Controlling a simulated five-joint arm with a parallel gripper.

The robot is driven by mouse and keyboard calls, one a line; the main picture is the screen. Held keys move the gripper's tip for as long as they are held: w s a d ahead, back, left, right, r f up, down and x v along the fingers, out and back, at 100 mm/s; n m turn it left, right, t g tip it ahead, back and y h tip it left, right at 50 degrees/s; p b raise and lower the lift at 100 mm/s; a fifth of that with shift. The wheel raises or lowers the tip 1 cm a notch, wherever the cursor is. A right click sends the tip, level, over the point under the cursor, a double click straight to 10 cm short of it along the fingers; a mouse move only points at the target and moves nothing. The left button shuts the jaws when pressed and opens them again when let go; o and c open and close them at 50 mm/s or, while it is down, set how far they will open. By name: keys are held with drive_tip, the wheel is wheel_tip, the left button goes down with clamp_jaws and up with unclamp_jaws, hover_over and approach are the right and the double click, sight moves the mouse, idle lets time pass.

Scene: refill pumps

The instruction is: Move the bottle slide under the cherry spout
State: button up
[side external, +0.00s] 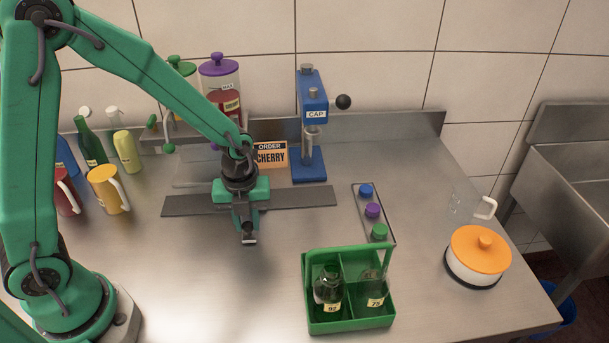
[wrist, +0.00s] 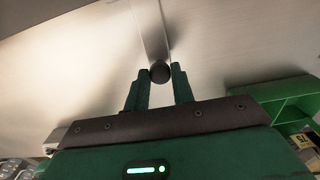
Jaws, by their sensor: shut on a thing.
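The bottle slide's dark rail (side external: 300,196) lies across the table below the dispensers. Its carriage is mostly hidden behind my wrist in the side view. My gripper (side external: 248,238) is low in front of the rail. In the wrist view my gripper (wrist: 160,76) has its fingers on either side of the slide's dark round knob (wrist: 160,72), shut on it. A pale bar (wrist: 150,32) runs away from the knob. The cherry dispenser (side external: 222,85) has a purple lid and red liquid. Its spout is mostly hidden behind my arm, so I cannot tell how the slide lines up with it.
An orange order card (side external: 271,156) reads CHERRY. A blue capping press (side external: 310,130) stands to its right. A cap tray (side external: 372,212) and a green crate (side external: 350,322) with two bottles are right of my gripper. A green-lidded dispenser (side external: 182,68) stands left of the cherry one.

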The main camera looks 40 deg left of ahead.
drive_tip(key=shift+s+a, duration=0.3)
drive_tip(key=shift+s+a, duration=1.2)
drive_tip(key=shift+a, duration=0.05)
drive_tip(key=o, duration=0.9)
drive_tip(key=shift+r, duration=0.1)
